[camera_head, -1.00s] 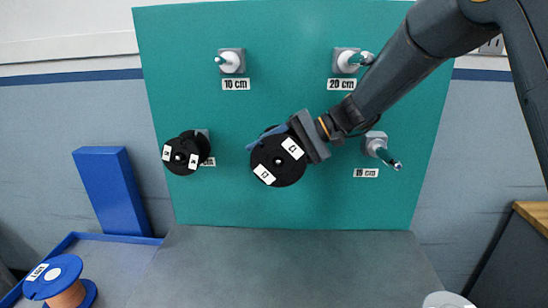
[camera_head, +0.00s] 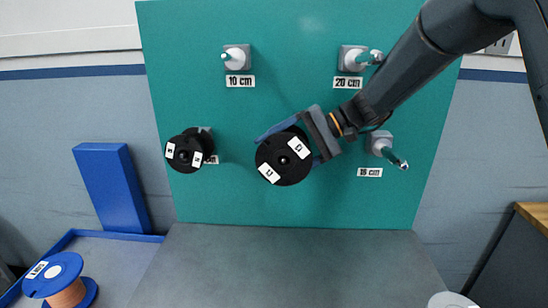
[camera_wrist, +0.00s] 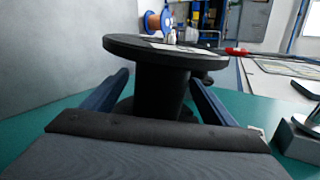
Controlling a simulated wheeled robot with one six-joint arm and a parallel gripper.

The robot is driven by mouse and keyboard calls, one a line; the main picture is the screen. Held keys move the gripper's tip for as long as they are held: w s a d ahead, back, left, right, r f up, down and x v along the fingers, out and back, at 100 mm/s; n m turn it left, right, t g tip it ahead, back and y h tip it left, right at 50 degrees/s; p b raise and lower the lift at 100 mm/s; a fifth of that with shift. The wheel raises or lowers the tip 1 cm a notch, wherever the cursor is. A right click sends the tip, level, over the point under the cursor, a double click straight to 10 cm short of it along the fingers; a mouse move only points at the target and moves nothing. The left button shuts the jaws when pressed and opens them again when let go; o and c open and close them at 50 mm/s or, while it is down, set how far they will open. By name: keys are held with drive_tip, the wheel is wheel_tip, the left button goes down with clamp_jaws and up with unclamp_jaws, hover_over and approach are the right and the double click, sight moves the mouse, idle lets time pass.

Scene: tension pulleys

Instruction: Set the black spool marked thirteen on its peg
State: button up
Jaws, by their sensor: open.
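A black spool (camera_head: 285,157) with two white labels, which I read as 13, stands out from the green board at its lower middle. A small round tip shows at its hub, and the peg behind it is hidden. My gripper (camera_head: 290,140) is open around this spool, its blue fingers spread to either side. In the wrist view the black spool (camera_wrist: 160,85) sits between the two open fingers (camera_wrist: 155,95), with a gap on each side.
Another black spool (camera_head: 187,151) hangs at the board's left, partly covering its label. Bare pegs stand at 10 cm (camera_head: 236,57), 20 cm (camera_head: 356,58) and lower right (camera_head: 381,146). A blue spool (camera_head: 60,280) sits in the blue-edged tray at lower left.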

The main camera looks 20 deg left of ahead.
drive_tip(key=shift+v, duration=2)
drive_tip(key=shift+p+v, duration=0.55)
drive_tip(key=shift+v, duration=1)
